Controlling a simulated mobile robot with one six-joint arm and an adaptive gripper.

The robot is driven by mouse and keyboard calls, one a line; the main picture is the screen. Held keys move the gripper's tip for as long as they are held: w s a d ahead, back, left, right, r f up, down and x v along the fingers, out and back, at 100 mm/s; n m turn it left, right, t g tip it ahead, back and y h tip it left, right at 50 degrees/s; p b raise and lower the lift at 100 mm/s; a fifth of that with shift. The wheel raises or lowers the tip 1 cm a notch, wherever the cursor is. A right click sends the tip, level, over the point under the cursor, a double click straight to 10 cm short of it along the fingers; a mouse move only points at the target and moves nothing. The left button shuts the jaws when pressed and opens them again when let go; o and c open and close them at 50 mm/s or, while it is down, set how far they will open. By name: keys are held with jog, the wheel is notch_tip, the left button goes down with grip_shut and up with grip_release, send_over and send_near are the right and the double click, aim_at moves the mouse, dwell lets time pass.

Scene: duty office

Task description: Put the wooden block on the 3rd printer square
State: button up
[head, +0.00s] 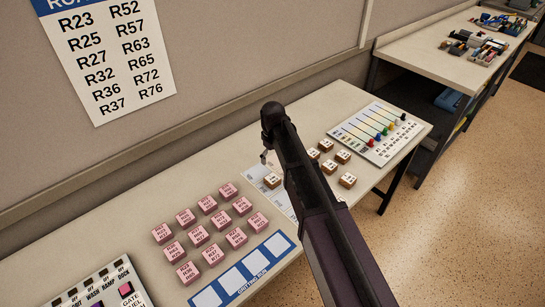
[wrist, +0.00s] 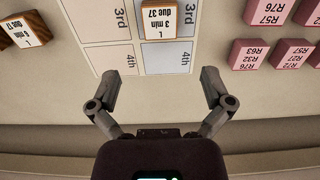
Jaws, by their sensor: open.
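A wooden block (wrist: 161,18) with a white label reading "L, 3 min, due 37" sits on the pale blue "3rd" square (wrist: 187,22) in the wrist view, just above the "4th" square. I cannot read which column is the printer's. The block also shows in the head view (head: 271,181), on the printed sheet (head: 284,200), left of my arm. My gripper (wrist: 159,78) is open and empty, its fingers spread apart near the 4th squares, clear of the block. In the head view my arm hides most of the gripper.
Several other wooden blocks (head: 348,180) stand right of my arm; one (wrist: 28,29) shows at the wrist view's left. Pink blocks (head: 207,204) stand in rows to the left, behind a blue strip with white squares (head: 244,267). A slider panel (head: 372,132) lies at the right end.

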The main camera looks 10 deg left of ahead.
dwell(0.8)
jog(key=s+d+m, duration=0.3)
jog(key=s+d, duration=0.2)
jog(key=d, duration=0.6)
jog(key=s+d+m, duration=0.4)
jog(key=s+d, duration=0.1)
jog(key=d, duration=0.6)
jog(key=s+d+m, duration=0.3)
jog(key=s+d, duration=0.2)
jog(key=d, duration=0.6)
jog(key=shift+s+d+m, duration=0.15)
jog(key=shift+m, duration=0.25)
